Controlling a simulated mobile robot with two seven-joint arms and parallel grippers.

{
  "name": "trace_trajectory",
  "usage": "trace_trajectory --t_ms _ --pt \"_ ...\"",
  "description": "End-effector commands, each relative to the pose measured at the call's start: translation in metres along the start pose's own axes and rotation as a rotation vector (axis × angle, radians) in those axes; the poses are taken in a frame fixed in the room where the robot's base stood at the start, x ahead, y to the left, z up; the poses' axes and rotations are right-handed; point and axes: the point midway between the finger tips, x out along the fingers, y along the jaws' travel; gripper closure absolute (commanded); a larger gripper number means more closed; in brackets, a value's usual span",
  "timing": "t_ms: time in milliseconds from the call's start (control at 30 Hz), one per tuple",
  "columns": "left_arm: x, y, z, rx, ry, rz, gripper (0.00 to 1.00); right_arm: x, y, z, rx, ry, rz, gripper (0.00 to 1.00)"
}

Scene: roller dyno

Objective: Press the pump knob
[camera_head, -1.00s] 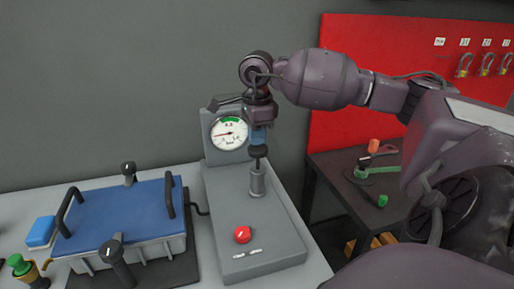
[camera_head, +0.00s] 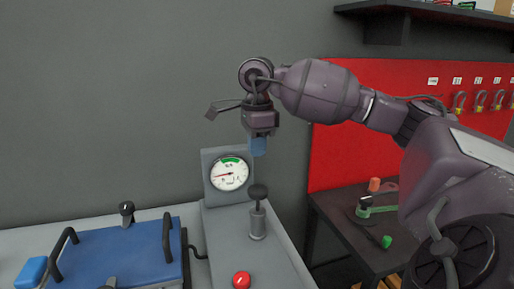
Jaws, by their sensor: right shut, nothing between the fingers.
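The pump knob (camera_head: 258,191) is a dark round cap on a thin rod. The rod rises from a grey metal cylinder (camera_head: 257,222) on the grey pump unit (camera_head: 280,258). A round gauge (camera_head: 229,174) with a green band stands behind it to the left; its needle points to the left side. My right gripper (camera_head: 258,146) hangs pointing down above the knob, with a clear gap between its blue fingertips and the knob. It is shut and empty. My left gripper is not in view.
A red button (camera_head: 242,280) sits on the pump unit nearer the front. A blue-lidded box (camera_head: 110,259) with black handles stands to the left. A dark side table (camera_head: 350,222) with tools is at the right, before a red board (camera_head: 350,140).

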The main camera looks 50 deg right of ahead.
Motion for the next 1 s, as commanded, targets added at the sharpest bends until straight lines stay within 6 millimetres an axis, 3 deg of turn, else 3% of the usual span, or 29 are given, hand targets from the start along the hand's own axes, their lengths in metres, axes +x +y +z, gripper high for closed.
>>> trace_trajectory --t_ms 533,767,1000 --pt "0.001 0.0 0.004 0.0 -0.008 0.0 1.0 -0.002 -0.001 0.001 -0.001 -0.002 -0.004 1.0" --pt "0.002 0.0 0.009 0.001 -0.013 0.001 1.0 -0.025 -0.006 0.003 -0.004 -0.003 -0.053 1.0" --pt "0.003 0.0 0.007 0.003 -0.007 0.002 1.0 -0.042 -0.006 0.001 -0.261 0.008 -0.058 1.0"
